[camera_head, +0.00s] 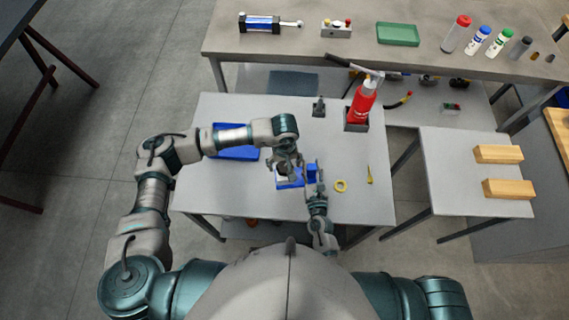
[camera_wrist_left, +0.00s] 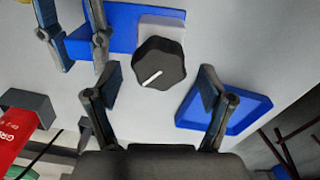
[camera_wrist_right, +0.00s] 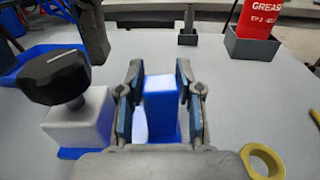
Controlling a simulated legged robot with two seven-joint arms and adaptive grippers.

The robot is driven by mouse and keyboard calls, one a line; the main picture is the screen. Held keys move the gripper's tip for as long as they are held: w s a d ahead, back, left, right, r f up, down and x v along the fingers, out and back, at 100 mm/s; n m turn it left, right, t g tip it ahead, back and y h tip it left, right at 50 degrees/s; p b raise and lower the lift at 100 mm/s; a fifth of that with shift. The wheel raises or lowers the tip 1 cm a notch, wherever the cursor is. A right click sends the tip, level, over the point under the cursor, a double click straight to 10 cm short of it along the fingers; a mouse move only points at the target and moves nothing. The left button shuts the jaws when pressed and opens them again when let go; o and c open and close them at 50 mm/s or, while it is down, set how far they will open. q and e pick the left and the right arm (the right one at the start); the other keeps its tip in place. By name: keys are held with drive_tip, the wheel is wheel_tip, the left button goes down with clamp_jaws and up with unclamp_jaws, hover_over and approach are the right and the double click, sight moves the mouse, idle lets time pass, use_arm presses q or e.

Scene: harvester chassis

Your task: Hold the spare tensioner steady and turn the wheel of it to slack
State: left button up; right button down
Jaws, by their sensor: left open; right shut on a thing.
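The spare tensioner (camera_head: 290,184) stands on the grey table, with a blue base, a pale grey block and a black knob-like wheel. The wheel (camera_wrist_left: 158,64) bears a white line; the wheel also shows in the right wrist view (camera_wrist_right: 53,73). My right gripper (camera_wrist_right: 158,85) is shut on the tensioner's upright blue block (camera_wrist_right: 160,108), one finger on each side. My left gripper (camera_wrist_left: 160,76) is open above the tensioner, its fingers apart on either side of the wheel in its wrist view. No contact between these fingers and the wheel is visible.
A blue tray (camera_head: 236,154) lies left of the tensioner. A red grease bottle (camera_head: 361,103) stands in a grey holder at the back right. A yellow ring (camera_head: 341,186) and a thin yellow piece (camera_head: 370,175) lie to the right. The table's right front is clear.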

use_arm(q)
drive_tip(key=shift+f, duration=0.55)
drive_tip(key=c, duration=1.2)
drive_tip(key=shift+o, duration=0.2)
drive_tip(key=n, duration=0.3)
drive_tip(key=shift+n, duration=0.4)
drive_tip(key=n, duration=0.4)
